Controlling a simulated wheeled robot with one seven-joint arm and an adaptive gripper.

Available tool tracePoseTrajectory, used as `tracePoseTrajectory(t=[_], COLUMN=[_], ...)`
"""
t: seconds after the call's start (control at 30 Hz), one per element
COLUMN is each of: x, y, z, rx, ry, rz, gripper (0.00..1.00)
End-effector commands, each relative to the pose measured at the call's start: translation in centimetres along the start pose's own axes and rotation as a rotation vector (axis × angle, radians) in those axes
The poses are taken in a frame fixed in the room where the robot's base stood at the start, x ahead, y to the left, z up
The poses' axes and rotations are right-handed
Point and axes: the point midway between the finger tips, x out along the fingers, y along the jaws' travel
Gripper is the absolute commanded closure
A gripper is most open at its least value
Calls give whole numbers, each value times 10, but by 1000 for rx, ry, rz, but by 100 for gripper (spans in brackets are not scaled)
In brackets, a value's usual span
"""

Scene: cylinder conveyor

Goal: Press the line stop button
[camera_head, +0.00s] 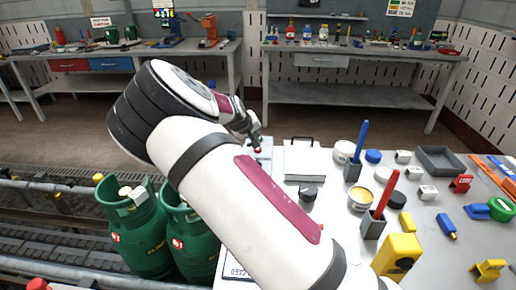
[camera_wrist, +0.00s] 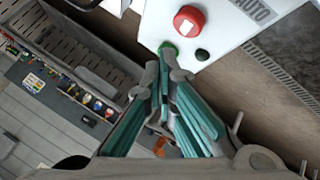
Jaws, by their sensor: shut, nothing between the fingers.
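In the wrist view a white control panel (camera_wrist: 228,52) carries a large round red button (camera_wrist: 189,19) with a white label on it. A smaller green button (camera_wrist: 167,47) and a black button (camera_wrist: 202,55) sit below it on the panel. My gripper (camera_wrist: 168,62) is shut and empty. Its tips appear right at the green button, below and left of the red one; I cannot tell whether they touch.
Green gas cylinders (camera_head: 135,228) stand on the conveyor at left. The worktable (camera_head: 330,228) at right is crowded: a red-handled brush in a grey holder (camera_head: 372,224), a yellow box (camera_head: 398,257), a clipboard (camera_head: 304,160). Workbenches (camera_head: 350,95) stand at the back beyond open floor.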

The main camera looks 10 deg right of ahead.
Motion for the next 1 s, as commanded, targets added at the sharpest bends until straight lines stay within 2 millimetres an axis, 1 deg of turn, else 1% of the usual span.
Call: tracePoseTrajectory(t=[0.1,0.37,1.0], x=[-9,-23,-24], y=[7,17,18], z=[-6,-16,-16], rx=[0,0,3], ry=[2,1,-2], rz=[1,1,-1], gripper=[100,100,100])
